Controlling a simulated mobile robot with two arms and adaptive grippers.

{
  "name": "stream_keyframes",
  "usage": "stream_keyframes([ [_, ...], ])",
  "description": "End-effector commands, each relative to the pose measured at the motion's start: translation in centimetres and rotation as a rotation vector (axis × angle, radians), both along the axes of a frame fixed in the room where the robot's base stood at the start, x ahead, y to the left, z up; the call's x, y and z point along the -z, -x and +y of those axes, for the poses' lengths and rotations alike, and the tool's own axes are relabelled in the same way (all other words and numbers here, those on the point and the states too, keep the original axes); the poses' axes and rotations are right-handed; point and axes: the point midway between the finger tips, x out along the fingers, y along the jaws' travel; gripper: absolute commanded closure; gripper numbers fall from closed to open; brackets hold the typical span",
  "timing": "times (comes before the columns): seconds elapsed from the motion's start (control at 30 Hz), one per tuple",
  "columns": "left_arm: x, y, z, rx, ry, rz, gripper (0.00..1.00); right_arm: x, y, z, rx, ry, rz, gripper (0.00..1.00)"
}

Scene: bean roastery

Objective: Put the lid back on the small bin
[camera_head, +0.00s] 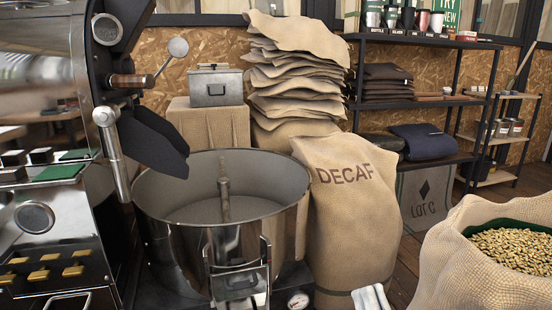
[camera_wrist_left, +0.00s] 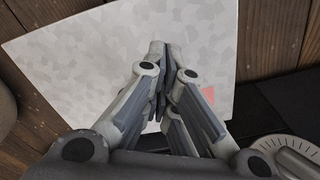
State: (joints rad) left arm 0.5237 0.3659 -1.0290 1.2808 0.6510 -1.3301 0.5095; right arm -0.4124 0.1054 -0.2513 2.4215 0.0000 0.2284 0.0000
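A small grey metal bin (camera_head: 215,88) with a front latch stands on a burlap-covered block at the back, left of the sack pile. Its top looks covered or rimmed, but I cannot tell whether a lid is on.
A large round metal drum (camera_head: 150,200) stands in front of the bin, beside the roaster (camera_head: 40,200). A DECAF sack (camera_head: 345,220) stands right of it. An open sack of beans (camera_head: 465,265) is at right. Dark shelves (camera_head: 425,98) stand behind. Some plank floor is clear between the sacks.

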Motion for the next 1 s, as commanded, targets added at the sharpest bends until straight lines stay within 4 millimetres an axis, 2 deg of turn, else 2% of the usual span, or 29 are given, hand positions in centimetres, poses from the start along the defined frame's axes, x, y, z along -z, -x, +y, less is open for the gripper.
stream_keyframes([
  [1.0, -1.3, 0.0, 0.0, 0.000, 0.000, 0.000, 1.00, 5.4, -2.9, 0.0, 0.019, 0.094, 0.332, 1.00],
])
